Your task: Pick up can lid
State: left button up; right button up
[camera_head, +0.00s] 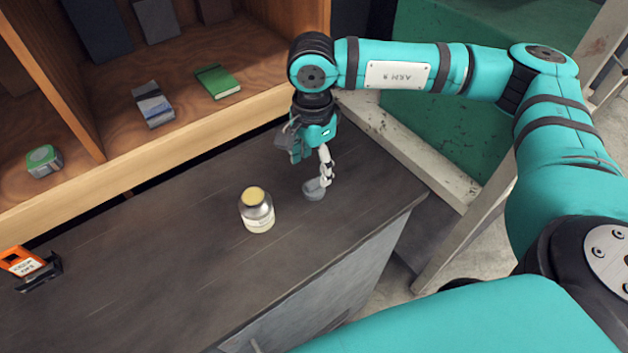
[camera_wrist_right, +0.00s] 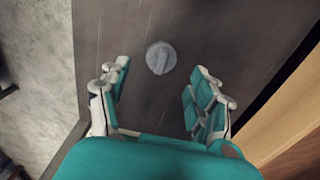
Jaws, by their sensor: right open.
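The can lid (camera_head: 314,189) is a small grey round piece on the dark tabletop, right of the can. In the right wrist view the lid (camera_wrist_right: 161,58) is a grey disc with a raised bar across it, lying just beyond the fingertips and between their lines. My right gripper (camera_head: 318,165) points down above the lid, open and empty; its two fingers stand wide apart in the wrist view (camera_wrist_right: 158,82). The open can (camera_head: 258,212) is silver with a pale label and yellowish inside, standing upright. My left gripper is in neither view.
The dark table (camera_head: 150,270) is mostly clear. An orange device (camera_head: 22,262) lies at its left edge. A wooden shelf (camera_head: 200,125) behind holds a green book (camera_head: 217,81), a grey-blue box (camera_head: 152,105) and a green-grey tape measure (camera_head: 44,160).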

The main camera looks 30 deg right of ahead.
aim_at(314, 182)
jog(key=shift+w+f, duration=0.1)
jog(key=shift+f, duration=0.8)
jog(key=shift+d+f+p, duration=0.1)
jog(key=shift+f+p, duration=0.4)
jog(key=shift+p, duration=0.1)
notch_tip(314, 182, down, 4)
jog(key=shift+w+d+r+p, duration=0.1)
jog(key=shift+d+r+p, duration=0.05)
jog(key=shift+p, duration=0.6)
jog(key=shift+f, duration=0.35)
jog(key=shift+c, duration=0.3)
jog(key=c, duration=0.6)
